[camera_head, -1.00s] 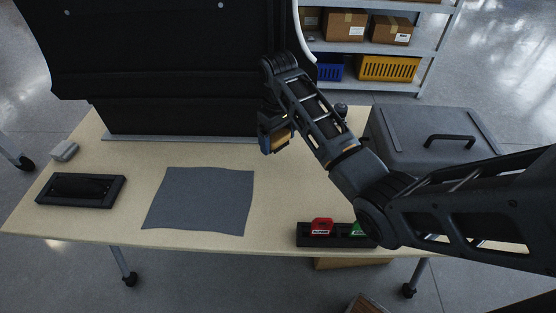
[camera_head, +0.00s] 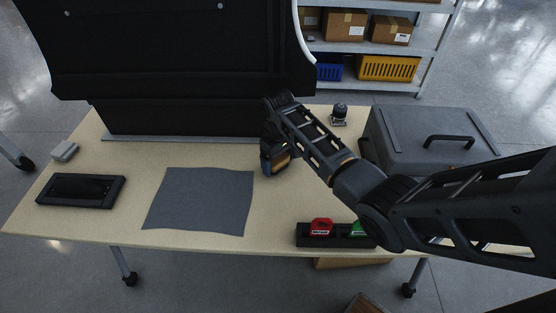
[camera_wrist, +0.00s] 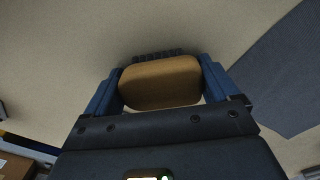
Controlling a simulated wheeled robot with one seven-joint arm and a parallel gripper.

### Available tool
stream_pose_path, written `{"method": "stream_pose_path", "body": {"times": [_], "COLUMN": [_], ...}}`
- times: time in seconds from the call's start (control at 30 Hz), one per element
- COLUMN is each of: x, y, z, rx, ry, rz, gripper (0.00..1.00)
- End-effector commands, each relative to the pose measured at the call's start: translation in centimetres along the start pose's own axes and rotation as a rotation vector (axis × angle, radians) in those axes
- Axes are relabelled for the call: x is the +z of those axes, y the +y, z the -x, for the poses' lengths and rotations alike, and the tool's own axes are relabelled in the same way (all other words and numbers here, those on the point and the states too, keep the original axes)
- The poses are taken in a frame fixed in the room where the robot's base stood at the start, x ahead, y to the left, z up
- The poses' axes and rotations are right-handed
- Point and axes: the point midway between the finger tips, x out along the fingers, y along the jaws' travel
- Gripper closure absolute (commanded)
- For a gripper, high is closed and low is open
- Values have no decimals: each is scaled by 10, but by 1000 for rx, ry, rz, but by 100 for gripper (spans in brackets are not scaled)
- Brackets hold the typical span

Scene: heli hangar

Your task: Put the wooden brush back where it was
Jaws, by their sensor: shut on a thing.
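The wooden brush (camera_wrist: 160,82) is a brown rounded block with dark bristles at its far edge in the wrist view. My gripper (camera_wrist: 162,88) is shut on it, with one blue finger on each side. In the head view the brush (camera_head: 281,163) shows only in part beside my gripper (camera_head: 272,160), just right of the grey cloth. The pale table surface lies beneath it. I cannot tell whether the bristles touch the table.
A grey cloth (camera_head: 200,200) lies flat on the table (camera_head: 135,155). A black tray (camera_head: 80,190) is at left. A black holder (camera_head: 305,239) with red and green items is at the front. A grey case (camera_head: 425,150) and small dark device (camera_head: 339,115) are at right.

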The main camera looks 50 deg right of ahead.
Motion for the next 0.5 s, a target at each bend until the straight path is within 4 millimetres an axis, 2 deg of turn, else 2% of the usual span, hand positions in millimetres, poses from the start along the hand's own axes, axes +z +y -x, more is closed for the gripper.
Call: {"method": "stream_pose_path", "body": {"times": [0.1,0.13,0.23,0.5], "x": [0,0,0,0], "y": [0,0,0,0], "z": [-3,-3,-2,-1], "rx": [0,0,0,0], "ry": [0,0,0,0], "rz": [0,0,0,0], "gripper": [40,11,1,0]}}
